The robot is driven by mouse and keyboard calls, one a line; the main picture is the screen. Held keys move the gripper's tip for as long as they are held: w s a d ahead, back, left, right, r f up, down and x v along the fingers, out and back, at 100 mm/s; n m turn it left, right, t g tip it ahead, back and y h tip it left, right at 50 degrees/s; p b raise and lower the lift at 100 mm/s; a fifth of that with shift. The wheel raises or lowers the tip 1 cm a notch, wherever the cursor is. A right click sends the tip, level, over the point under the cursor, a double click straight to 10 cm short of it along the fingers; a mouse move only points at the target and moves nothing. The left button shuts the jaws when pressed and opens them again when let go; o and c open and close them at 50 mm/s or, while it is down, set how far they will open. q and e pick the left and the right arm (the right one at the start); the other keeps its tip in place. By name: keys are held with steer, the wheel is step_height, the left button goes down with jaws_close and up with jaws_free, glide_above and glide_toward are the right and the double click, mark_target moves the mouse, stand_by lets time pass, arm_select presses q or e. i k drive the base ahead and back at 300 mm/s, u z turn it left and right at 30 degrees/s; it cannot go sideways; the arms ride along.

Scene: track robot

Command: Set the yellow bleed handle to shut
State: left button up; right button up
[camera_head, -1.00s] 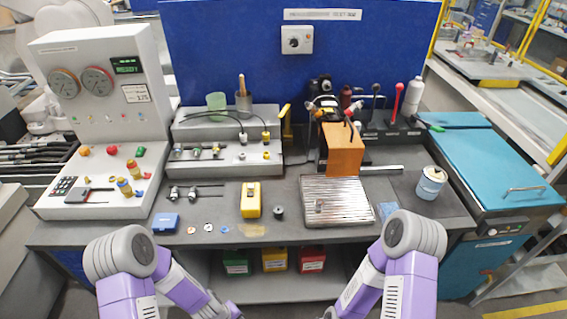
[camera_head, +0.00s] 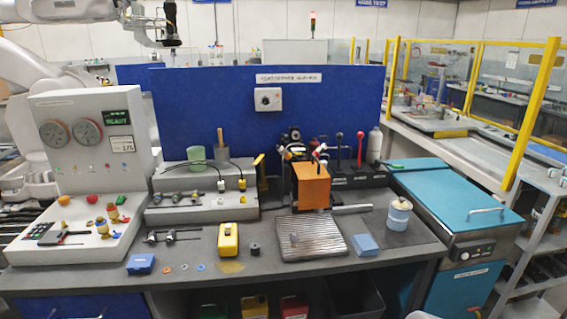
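Several small yellow parts show, and I cannot tell for sure which is the bleed handle. A yellow upright piece (camera_head: 259,160) stands at the right end of the grey stepped stand, by the blue panel. Brass-yellow fittings (camera_head: 102,226) with small red parts sit on the sloped deck of the white gauge console (camera_head: 95,160) at left. Small yellow and red knobs show around the top of the orange box (camera_head: 312,190). The handle's setting is too small to read. Neither gripper is in view; only a pale part of my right arm shows at the bottom right edge.
Black-knobbed levers and a red-knobbed lever (camera_head: 360,148) stand at the back right. A teal cabinet (camera_head: 455,195) adjoins the right.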

mark_target(261, 156)
steer(key=z, duration=0.85)
steer(key=i, duration=0.8)
steer(key=u, duration=1)
